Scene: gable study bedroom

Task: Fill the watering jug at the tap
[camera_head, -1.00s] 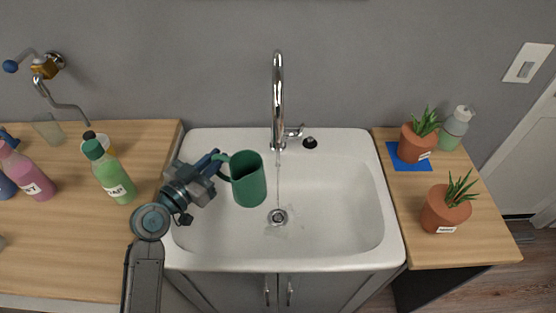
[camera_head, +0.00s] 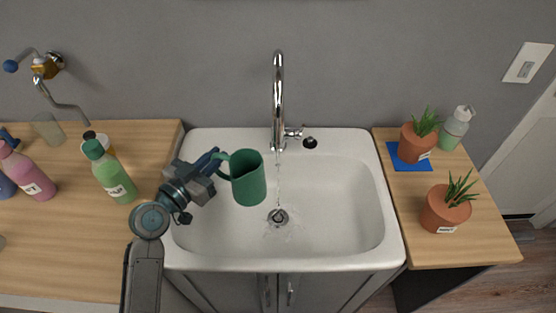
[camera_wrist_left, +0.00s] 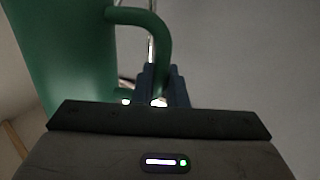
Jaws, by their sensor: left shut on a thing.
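The green watering jug (camera_head: 249,180) is held over the sink (camera_head: 335,205), left of the tap (camera_head: 278,100). My left gripper (camera_head: 215,163) is shut on the jug's handle, and the jug looks roughly upright. In the left wrist view the jug (camera_wrist_left: 70,60) fills the upper left, with its handle between the blue fingers (camera_wrist_left: 160,88). A thin stream of water (camera_head: 278,185) falls from the tap beside the jug and lands near the drain (camera_head: 278,217). The inside of the jug is dark, so its water level cannot be told. My right gripper is not in view.
Left worktop (camera_head: 70,240) holds a green bottle (camera_head: 112,175), a pink bottle (camera_head: 28,172) and a clear glass (camera_head: 48,128). Right worktop (camera_head: 450,245) holds two potted plants (camera_head: 445,208), a blue mat (camera_head: 393,150) and a soap bottle (camera_head: 456,127). The right of the basin is clear.

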